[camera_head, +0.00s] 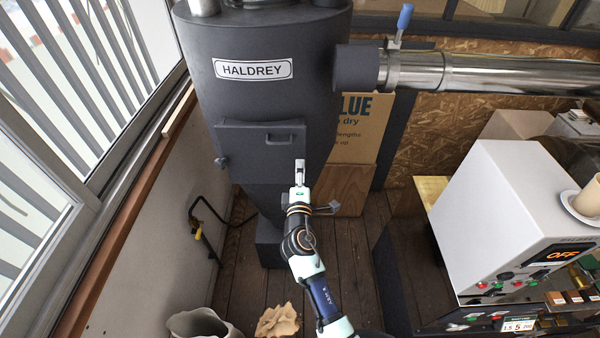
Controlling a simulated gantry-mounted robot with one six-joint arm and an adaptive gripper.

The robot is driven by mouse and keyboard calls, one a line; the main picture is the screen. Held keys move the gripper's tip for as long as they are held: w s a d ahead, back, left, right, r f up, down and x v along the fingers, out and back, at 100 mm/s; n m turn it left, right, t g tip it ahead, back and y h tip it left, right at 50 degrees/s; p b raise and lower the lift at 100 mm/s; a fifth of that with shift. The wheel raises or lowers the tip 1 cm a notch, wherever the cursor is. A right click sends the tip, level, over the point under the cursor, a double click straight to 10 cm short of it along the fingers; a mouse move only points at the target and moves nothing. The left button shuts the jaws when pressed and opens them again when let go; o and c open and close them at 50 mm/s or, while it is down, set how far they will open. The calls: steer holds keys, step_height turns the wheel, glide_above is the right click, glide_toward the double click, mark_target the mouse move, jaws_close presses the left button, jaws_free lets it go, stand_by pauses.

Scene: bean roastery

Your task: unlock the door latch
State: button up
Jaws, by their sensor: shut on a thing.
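The dark grey door (245,137) is on the front of the HALDREY machine, with a bar handle (282,137) on its right half. The door looks closed against the body. My gripper (299,166) is at the door's lower right corner, with its jaws shut. What it holds is small and mostly hidden by the fingers; from its place it appears to be the door latch. A small dark knob (222,161) sticks out below the door's lower left corner.
A metal pipe (480,72) with a blue-handled lever (404,18) runs right from the machine. A white roaster unit (500,210) stands at right. A window wall is at left. A pale sack (200,323) and crumpled paper (278,321) lie on the wooden floor.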

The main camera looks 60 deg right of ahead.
stand_by(0.4)
steer(key=o, duration=1.2)
steer(key=shift+c, duration=0.2)
steer(key=shift+a, duration=0.1)
steer(key=v, duration=1.2)
